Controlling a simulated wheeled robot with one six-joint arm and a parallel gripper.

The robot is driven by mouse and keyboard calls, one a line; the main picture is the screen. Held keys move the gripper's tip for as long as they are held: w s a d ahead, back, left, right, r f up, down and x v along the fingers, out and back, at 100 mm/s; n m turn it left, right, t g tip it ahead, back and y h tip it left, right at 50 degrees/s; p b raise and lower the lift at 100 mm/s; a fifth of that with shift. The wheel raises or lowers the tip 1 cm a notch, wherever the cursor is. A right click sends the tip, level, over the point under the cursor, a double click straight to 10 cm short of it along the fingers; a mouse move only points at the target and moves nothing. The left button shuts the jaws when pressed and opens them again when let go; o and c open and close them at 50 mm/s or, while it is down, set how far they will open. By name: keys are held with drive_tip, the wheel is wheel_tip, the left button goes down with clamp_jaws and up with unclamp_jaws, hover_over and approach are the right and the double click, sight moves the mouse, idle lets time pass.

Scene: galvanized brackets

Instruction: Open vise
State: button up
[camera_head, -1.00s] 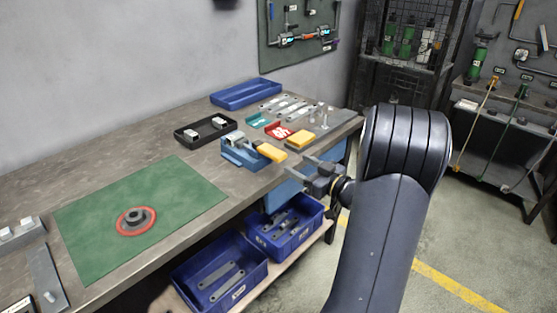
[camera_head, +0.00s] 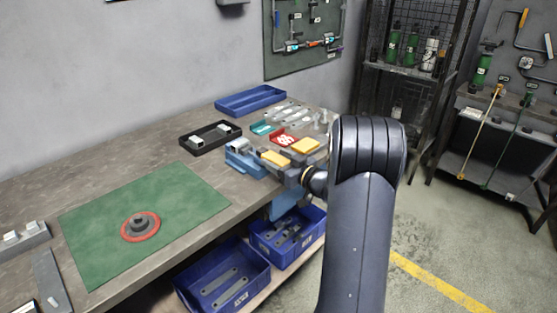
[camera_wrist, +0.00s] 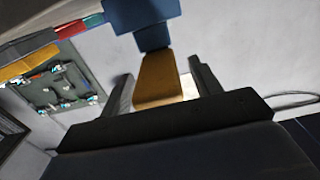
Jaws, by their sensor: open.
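The blue vise (camera_head: 240,163) sits near the front edge of the workbench with a yellow handle (camera_head: 275,158) pointing right, toward my gripper (camera_head: 288,172). In the wrist view the blue vise body (camera_wrist: 143,15) is at the top, and the yellow handle (camera_wrist: 155,82) runs down from it between the two dark fingers. My gripper (camera_wrist: 160,75) is open, with a finger on each side of the handle and visible gaps. A grey metal piece shows at the vise jaws in the head view; the jaw gap is too small to tell.
A yellow block (camera_head: 306,146) and a red tray (camera_head: 282,137) lie just behind the handle. A black tray (camera_head: 190,146) stands to the left. A green mat (camera_head: 90,235) covers the bench's left part. Blue bins (camera_head: 262,268) sit below the bench edge.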

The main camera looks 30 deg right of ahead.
drive_tip(key=shift+c, duration=0.3)
clamp_jaws()
idle(0.3)
